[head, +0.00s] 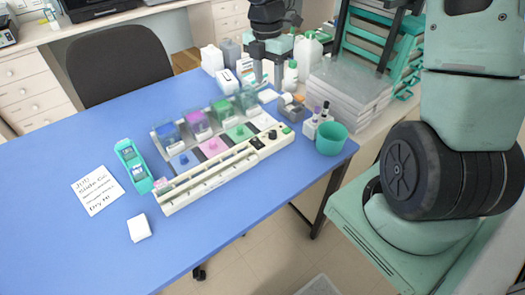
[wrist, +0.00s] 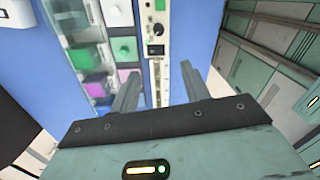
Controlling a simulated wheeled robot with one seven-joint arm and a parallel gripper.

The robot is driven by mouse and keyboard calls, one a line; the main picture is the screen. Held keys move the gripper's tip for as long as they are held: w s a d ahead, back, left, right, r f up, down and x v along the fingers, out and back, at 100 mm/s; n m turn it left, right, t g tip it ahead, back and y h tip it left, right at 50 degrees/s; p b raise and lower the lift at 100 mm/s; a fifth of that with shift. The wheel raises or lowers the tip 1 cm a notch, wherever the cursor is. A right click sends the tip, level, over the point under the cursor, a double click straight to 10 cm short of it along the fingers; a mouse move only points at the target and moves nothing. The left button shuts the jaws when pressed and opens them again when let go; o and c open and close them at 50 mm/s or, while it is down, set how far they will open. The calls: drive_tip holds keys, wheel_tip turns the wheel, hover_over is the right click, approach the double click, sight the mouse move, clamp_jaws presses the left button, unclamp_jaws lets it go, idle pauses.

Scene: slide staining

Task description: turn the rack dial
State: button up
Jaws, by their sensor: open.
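The staining rack is a long cream unit (head: 215,178) on the blue table in the head view, with a control panel at its right end. A small dark dial (head: 272,134) sits on that panel; a round black dial (wrist: 158,30) also shows in the wrist view. My gripper (head: 267,82) hangs above and behind the panel end of the rack. In the wrist view, its two fingers (wrist: 160,68) are apart with nothing between them. The dial lies beyond the fingertips and is not touched. Its exact setting is too small to read.
Stain trays with blue, magenta and green contents (head: 200,122) stand along the rack. Several bottles (head: 290,75) stand behind my gripper. A green cup (head: 331,138) stands to the right. A teal slide holder (head: 133,166) and a handwritten note (head: 98,190) lie left. The front table is mostly clear.

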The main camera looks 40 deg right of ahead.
sight(272, 132)
drive_tip(key=shift+n, duration=0.5)
drive_tip(key=f, duration=0.6)
drive_tip(key=d+f, duration=0.1)
drive_tip(key=f, duration=1.1)
drive_tip(key=shift+s+d+f, duration=0.1)
drive_tip(key=shift+s+d, duration=0.15)
drive_tip(key=shift+c, duration=0.3)
drive_tip(key=c, duration=0.9)
